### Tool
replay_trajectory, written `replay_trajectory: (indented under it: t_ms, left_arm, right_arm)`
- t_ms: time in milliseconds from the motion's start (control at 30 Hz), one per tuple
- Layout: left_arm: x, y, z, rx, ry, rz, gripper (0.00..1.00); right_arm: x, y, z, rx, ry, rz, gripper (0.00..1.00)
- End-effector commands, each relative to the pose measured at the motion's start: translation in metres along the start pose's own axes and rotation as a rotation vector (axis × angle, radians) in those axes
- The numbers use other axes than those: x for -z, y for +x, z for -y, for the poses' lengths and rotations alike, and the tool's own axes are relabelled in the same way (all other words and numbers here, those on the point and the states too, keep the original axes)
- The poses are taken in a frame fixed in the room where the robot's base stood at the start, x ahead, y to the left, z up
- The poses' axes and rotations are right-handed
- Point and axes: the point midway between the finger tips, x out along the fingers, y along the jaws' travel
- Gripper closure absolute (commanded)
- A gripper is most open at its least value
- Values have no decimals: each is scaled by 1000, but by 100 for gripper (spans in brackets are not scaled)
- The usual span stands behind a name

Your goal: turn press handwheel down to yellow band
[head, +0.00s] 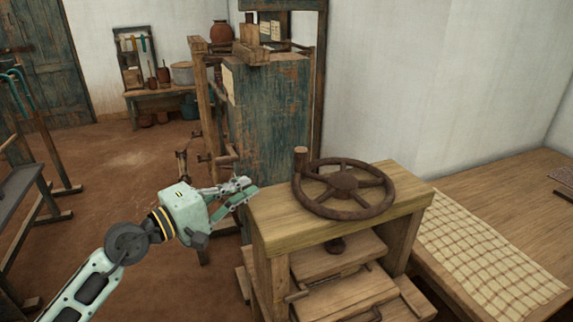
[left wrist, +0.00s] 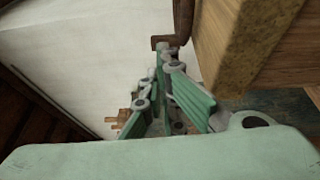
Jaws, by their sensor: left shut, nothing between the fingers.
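The press handwheel (head: 343,182) is a rusty brown spoked wheel lying flat above the wooden top (head: 265,218) of the press. A short upright handle (head: 300,160) stands on its left far rim. My left gripper (head: 250,190) is shut and empty, just left of the press top's far left corner, apart from the handwheel. In the left wrist view its green fingers (left wrist: 185,100) show close together beside the wooden edge of the press top (left wrist: 255,45). A dark screw end (head: 336,245) shows under the top. I cannot see a yellow band on the press. My right gripper is not in view.
A worn green cabinet (head: 270,105) stands behind the press. A table with checked cloth (head: 480,250) is at the right. A low bench with pots (head: 160,92) is at the back. Brown floor (head: 110,175) lies open to the left.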

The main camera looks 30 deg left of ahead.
Motion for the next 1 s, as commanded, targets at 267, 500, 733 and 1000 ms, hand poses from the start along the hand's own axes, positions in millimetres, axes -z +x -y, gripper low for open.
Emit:
replay_trajectory:
  t_ms: [267, 500, 733, 1000]
  left_arm:
    - [2, 19, -1, 20, 45, -1, 100]
    - [2, 58, -2, 16, 41, -1, 100]
    - [2, 96, -1, 16, 39, -1, 100]
    - [2, 131, 2, 18, 39, -1, 100]
  right_arm:
    - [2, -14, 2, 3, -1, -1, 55]
    - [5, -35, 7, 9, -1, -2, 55]
    - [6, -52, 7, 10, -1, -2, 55]
    - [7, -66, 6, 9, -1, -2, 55]
